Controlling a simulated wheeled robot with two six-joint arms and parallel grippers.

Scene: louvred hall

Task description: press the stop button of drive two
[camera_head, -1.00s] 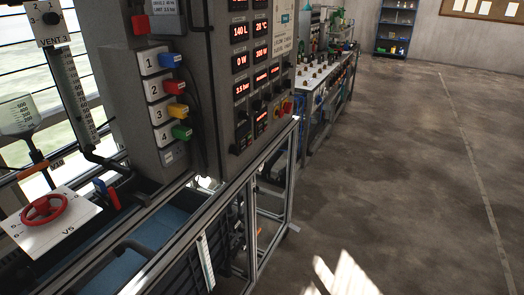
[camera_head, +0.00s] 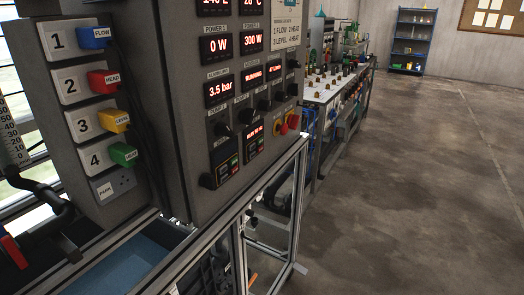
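The grey control cabinet (camera_head: 185,120) stands at left-centre with its display panel angled to the right. Low on the panel are two small black drive units, a left one (camera_head: 218,172) with an unlit or hidden display and a right one (camera_head: 254,140) with red lit digits. Each has small coloured keys, red and green among them, on its lower right. Their labels are too small to read, so I cannot tell which is drive two. Neither of my grippers is in view.
Numbered sockets 1 to 4 with coloured plugs, such as the blue plug (camera_head: 94,38), are on the cabinet's left face. A red knob (camera_head: 293,121) is at the panel's right edge. A metal frame (camera_head: 240,215) stands below. The concrete floor (camera_head: 410,190) at right is open.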

